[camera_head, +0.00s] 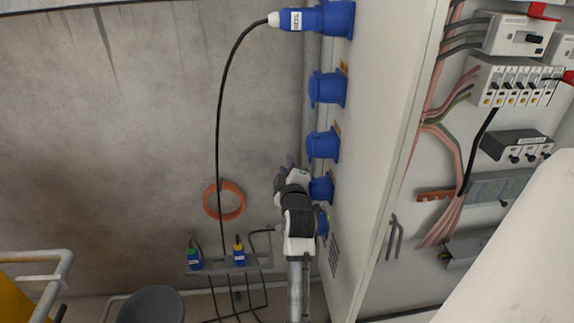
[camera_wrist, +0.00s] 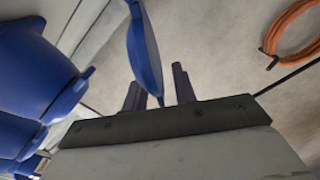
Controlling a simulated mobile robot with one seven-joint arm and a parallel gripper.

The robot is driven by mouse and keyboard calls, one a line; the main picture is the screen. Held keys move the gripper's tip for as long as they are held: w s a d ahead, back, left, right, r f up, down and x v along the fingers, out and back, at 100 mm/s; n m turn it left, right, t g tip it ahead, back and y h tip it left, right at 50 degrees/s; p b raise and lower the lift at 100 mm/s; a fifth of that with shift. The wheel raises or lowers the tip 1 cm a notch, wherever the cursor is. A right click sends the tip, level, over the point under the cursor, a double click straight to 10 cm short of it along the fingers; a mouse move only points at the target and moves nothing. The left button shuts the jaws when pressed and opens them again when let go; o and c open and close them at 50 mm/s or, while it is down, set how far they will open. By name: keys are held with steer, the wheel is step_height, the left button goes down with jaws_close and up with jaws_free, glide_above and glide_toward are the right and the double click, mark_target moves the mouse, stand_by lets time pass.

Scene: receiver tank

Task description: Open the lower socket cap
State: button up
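Several blue sockets with caps run down the side of the pale cabinet in the camera_head view. A lower socket (camera_head: 321,189) is partly hidden by my arm, and the lowest one (camera_head: 322,222) shows only as a sliver behind it. My gripper (camera_head: 287,166) is just left of the lower sockets. In the wrist view, a thin blue cap (camera_wrist: 147,50) stands nearly edge-on, reaching down between the two dark fingers of my gripper (camera_wrist: 157,78). The fingers are apart, with visible gaps beside the cap. Whether either finger touches it is unclear. Blue socket bodies (camera_wrist: 35,75) fill the left side.
The cabinet side (camera_head: 375,120) stands right of the arm. A plug (camera_head: 300,19) with a black cable sits in the top socket. An orange hose coil (camera_head: 224,201) hangs on the wall. A small rack (camera_head: 230,264) holds plugs below.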

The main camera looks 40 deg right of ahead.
steer(key=shift+w, duration=0.1)
jaws_close()
stand_by(0.4)
steer(key=shift+w+a+f+n+b, duration=0.15)
steer(key=shift+f+n+b, duration=0.95)
steer(key=shift+b, duration=1.55)
steer(key=shift+a+f+n+b, duration=0.1)
steer(key=shift+f+n+b, duration=0.35)
steer(key=shift+n+b, duration=1.65)
steer(key=shift+w+a+f+n+b, duration=0.15)
steer(key=shift+f+n+b, duration=0.65)
steer(key=shift+b, duration=2.4)
